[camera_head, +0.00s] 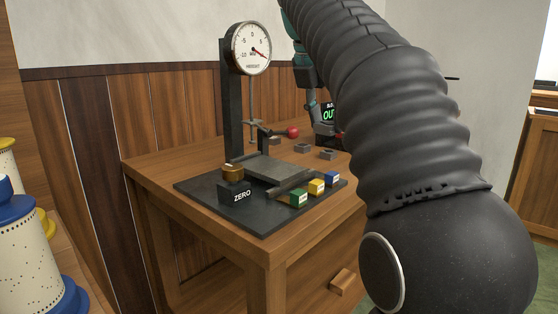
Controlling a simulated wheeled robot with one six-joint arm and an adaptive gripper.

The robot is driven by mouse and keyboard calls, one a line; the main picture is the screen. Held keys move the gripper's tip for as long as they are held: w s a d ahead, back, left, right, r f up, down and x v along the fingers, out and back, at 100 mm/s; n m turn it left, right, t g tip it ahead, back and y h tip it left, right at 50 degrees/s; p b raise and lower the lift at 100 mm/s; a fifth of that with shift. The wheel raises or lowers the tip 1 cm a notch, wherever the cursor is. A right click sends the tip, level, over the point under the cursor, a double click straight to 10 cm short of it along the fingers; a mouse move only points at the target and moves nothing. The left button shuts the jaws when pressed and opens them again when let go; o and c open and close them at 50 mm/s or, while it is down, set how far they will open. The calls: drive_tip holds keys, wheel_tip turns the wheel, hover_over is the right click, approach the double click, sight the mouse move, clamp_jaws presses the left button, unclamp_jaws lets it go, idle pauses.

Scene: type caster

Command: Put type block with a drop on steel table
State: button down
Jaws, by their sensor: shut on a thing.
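The steel table is a flat grey plate (270,168) under a round dial gauge (251,48) marked HEIGHT. The plate looks bare. My gripper (318,95) shows only in part behind my black arm, over the back right of the wooden desk. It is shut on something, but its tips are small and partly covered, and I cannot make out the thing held. Small grey blocks lie on the desk behind the plate: one block (302,148), another block (327,153), and a third block (275,140). I cannot read any mark on them.
A black base (220,203) carries a ZERO block (241,194), a brass cylinder (233,174), and green (299,198), yellow (316,187) and blue (332,179) labelled blocks. A lever with a red knob (292,132) stands behind. A green-lettered display (327,112) is partly hidden.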

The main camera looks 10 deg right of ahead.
hover_over(287, 170)
drive_tip(key=a, duration=0.1)
wheel_tip(287, 170, down, 7)
drive_tip(key=shift+s+a+r, duration=0.1)
drive_tip(key=shift+s, duration=0.05)
drive_tip(key=shift+s+f, duration=0.15)
drive_tip(key=shift+f, duration=1.8)
drive_tip(key=shift+f, duration=0.1)
drive_tip(key=c, duration=0.7)
unclamp_jaws()
drive_tip(key=shift+o, duration=0.2)
drive_tip(key=v, duration=0.7)
drive_tip(key=shift+r, duration=0.35)
